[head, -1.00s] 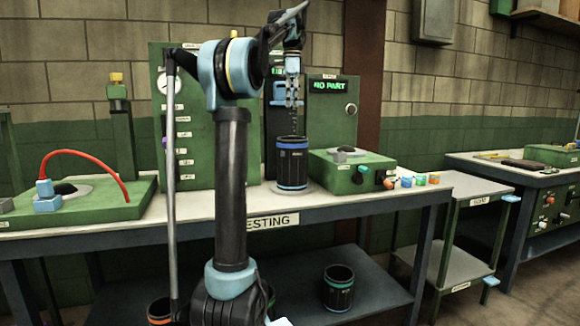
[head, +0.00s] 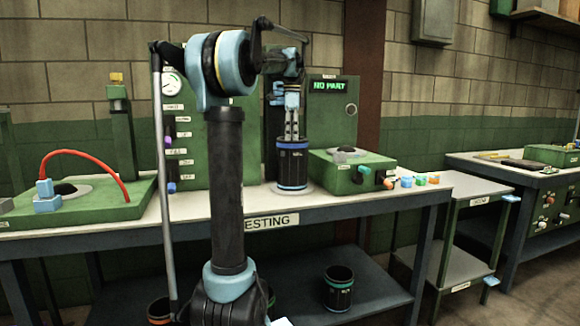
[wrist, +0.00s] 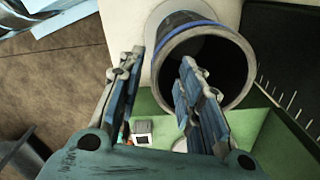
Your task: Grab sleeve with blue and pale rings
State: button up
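The sleeve with blue and pale rings (head: 292,168) is a black cylinder standing upright on a round plate on the testing bench. Its blue ring is near the top, and blue and pale bands show near the bottom. My gripper (head: 291,134) is at the sleeve's top, pointing down. In the wrist view, the sleeve's open rim (wrist: 205,28) is at upper centre. My gripper (wrist: 160,65) is open there, with one finger left of the rim and the other in front of the opening. I cannot tell how deep that finger reaches.
A green box (head: 352,172) with knobs stands right of the sleeve, and a tall green panel (head: 190,130) behind it. A display (head: 329,86) reads "NO PART". Another black sleeve (head: 338,290) with a green ring stands on the lower shelf. Small coloured pieces (head: 420,180) lie at right.

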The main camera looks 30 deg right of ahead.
send_over(292, 163)
notch_tip(292, 163, down, 5)
jog(key=shift+w+d, duration=0.1)
jog(key=shift+w, duration=0.25)
jog(key=shift+r, duration=0.1)
grip_shut()
